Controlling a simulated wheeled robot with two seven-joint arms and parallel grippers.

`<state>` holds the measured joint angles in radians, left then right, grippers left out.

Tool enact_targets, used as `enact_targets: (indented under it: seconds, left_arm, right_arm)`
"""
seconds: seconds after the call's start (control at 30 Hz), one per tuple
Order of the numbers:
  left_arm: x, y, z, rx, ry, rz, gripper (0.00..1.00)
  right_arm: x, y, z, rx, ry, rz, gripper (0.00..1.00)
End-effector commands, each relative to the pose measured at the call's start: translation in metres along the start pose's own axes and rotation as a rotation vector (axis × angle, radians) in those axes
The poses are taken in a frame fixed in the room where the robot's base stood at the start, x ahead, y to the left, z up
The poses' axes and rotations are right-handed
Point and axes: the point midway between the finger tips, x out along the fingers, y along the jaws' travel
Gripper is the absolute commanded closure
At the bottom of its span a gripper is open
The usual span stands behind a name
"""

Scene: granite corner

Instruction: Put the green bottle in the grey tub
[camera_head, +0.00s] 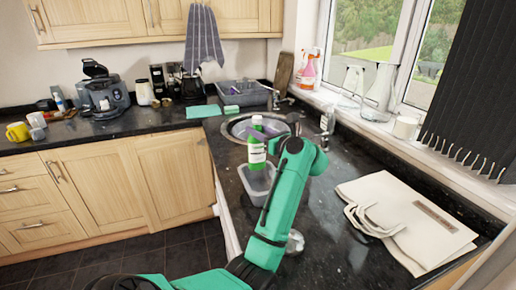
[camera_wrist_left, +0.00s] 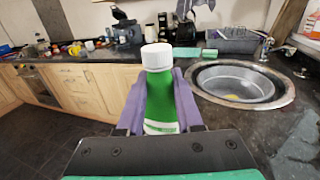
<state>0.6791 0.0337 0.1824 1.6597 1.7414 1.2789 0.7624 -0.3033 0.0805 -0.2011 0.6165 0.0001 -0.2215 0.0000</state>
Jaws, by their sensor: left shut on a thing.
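The green bottle (camera_head: 257,152), with a white cap and a white label, is upright in my left gripper (camera_head: 262,136). In the left wrist view the bottle (camera_wrist_left: 159,92) stands between the purple fingers of the left gripper (camera_wrist_left: 160,100), which are shut on it. The grey tub (camera_head: 258,194) is on the dark counter in front of the sink. In the head view the bottle's lower end overlaps the tub's far part; I cannot tell whether it is above the rim or inside. The tub does not show in the left wrist view. My right gripper is out of view.
The round sink (camera_head: 236,128) lies just behind the tub, with a grey dish basin (camera_head: 243,98) farther back. A cream cloth bag (camera_head: 408,218) lies on the counter at the right. Glassware and a spray bottle (camera_head: 307,72) stand on the windowsill.

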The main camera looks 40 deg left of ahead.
Motion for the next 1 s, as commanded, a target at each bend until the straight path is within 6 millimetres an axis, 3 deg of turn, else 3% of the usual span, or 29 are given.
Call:
enact_targets:
  seconds: [0.13, 0.43, 0.8, 0.83, 0.87, 0.9, 1.0]
  left_arm:
    - [0.0, 0.0, -0.02, 0.0, -0.004, -0.001, 1.0]
    - [0.0, 0.0, -0.065, 0.0, -0.004, 0.001, 1.0]
    - [0.0, 0.0, -0.073, -0.004, -0.003, 0.0, 1.0]
    - [0.0, 0.0, -0.073, -0.002, -0.001, 0.001, 0.54]
    - [0.0, 0.0, -0.073, -0.002, -0.001, 0.001, 0.42]
    - [0.0, 0.0, -0.073, -0.001, -0.001, 0.0, 0.35]
    - [0.0, 0.0, -0.073, -0.001, -0.001, 0.0, 0.35]
  right_arm:
    - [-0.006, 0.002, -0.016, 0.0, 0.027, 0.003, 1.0]
    - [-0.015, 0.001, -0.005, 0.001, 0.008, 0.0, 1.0]
    - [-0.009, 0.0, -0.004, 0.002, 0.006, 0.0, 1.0]
    - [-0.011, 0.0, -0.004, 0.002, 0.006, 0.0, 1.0]
    - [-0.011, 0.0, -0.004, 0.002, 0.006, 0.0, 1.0]
    - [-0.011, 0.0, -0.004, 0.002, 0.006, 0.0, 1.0]
    - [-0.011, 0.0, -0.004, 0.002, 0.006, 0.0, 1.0]
